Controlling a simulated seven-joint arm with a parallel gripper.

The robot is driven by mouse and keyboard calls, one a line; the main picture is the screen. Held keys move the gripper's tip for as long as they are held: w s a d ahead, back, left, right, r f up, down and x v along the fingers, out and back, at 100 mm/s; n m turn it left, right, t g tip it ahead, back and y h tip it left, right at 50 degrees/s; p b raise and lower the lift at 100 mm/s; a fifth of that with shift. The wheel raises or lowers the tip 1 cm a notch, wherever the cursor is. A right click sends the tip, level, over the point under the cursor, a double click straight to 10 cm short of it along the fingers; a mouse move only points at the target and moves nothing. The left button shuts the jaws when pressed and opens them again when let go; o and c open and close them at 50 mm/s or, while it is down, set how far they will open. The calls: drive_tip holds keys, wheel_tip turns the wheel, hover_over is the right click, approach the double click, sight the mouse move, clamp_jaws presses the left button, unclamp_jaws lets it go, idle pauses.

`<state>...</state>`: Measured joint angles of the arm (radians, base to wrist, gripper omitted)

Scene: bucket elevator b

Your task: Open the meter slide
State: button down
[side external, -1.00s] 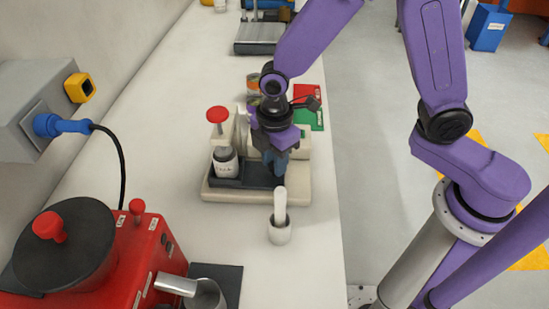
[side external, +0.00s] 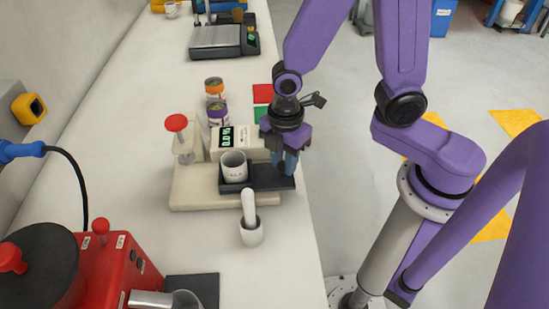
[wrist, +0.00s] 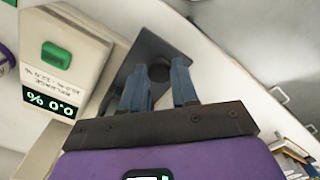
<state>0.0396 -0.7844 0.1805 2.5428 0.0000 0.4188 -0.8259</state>
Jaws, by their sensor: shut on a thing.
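The meter slide (side external: 259,180) is a dark flat plate that sticks out to the right of the cream meter base (side external: 195,190). A white cup (side external: 234,167) stands upright on its left part. My gripper (side external: 286,168), with blue fingers, points down at the slide's right end. In the wrist view, my gripper (wrist: 160,72) is shut on the slide's dark round knob (wrist: 160,71), one finger on each side. The red-topped plunger (side external: 177,123) stands at the left of the meter, clear of the cup. The meter display (wrist: 48,102) reads 0.0 %.
A white mortar with a pestle (side external: 250,230) stands just in front of the meter. Two lidded jars (side external: 216,100) stand behind it, with a scale (side external: 222,41) farther back. A red machine (side external: 105,265) is at the front left. The table's right edge is close to the slide.

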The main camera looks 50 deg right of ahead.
drive_tip(key=c, duration=0.9)
unclamp_jaws()
drive_tip(key=shift+o, duration=0.2)
wheel_tip(320, 180, up, 17)
drive_tip(key=shift+r, duration=0.2)
drive_tip(key=s+d+f+m, duration=0.2)
drive_tip(key=s+d+f, duration=0.1)
drive_tip(key=s, duration=0.3)
drive_tip(key=s+d+f+m, duration=0.3)
drive_tip(key=s+d+f, duration=0.1)
drive_tip(key=s+d, duration=0.1)
drive_tip(key=shift+s+d, duration=0.25)
drive_tip(key=shift+s, duration=0.6)
